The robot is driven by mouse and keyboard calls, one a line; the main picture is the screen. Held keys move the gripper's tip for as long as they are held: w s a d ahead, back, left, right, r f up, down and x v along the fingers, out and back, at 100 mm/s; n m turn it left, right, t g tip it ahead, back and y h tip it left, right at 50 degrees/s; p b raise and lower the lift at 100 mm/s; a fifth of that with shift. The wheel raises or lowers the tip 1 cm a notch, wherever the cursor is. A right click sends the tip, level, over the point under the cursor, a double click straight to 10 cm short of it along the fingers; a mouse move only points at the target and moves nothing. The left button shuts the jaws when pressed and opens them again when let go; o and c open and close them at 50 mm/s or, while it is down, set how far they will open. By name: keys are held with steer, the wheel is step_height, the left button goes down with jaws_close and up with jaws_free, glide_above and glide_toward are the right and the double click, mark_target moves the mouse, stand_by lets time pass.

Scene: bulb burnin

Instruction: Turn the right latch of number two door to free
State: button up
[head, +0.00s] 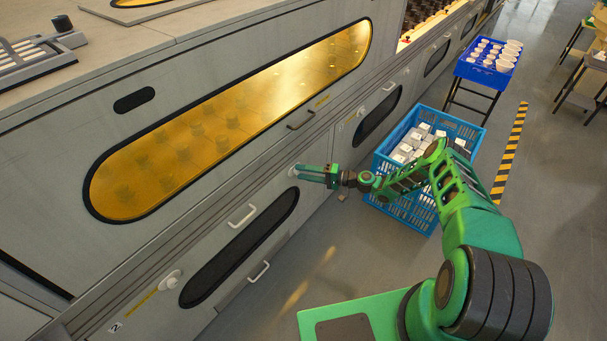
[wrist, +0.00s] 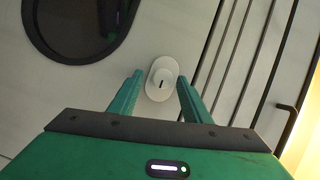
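The number two door has a dark oval window (head: 240,248) and a "2" label (head: 116,327) at its lower left. Its right latch, a round white knob on an oval plate with a short dark mark, shows in the wrist view (wrist: 162,78). In the head view the latch (head: 292,171) is mostly hidden by my fingertips. My gripper (head: 301,171) reaches to the door's upper right. In the wrist view my gripper (wrist: 160,80) is open, with one finger on each side of the latch. I cannot tell whether either finger touches it.
The door's left latch (head: 172,280) and white handles (head: 242,215) lie along the panel. A blue crate (head: 437,118) of white boxes stands on the floor beneath my arm. A blue tray of cups (head: 488,60) is behind it. Floor in front of the door is clear.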

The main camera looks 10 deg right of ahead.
steer(key=f+v, duration=0.1)
steer(key=v, duration=0.9)
steer(key=shift+d+r, duration=0.35)
steer(key=shift+r, duration=0.15)
steer(key=shift+s, duration=0.1)
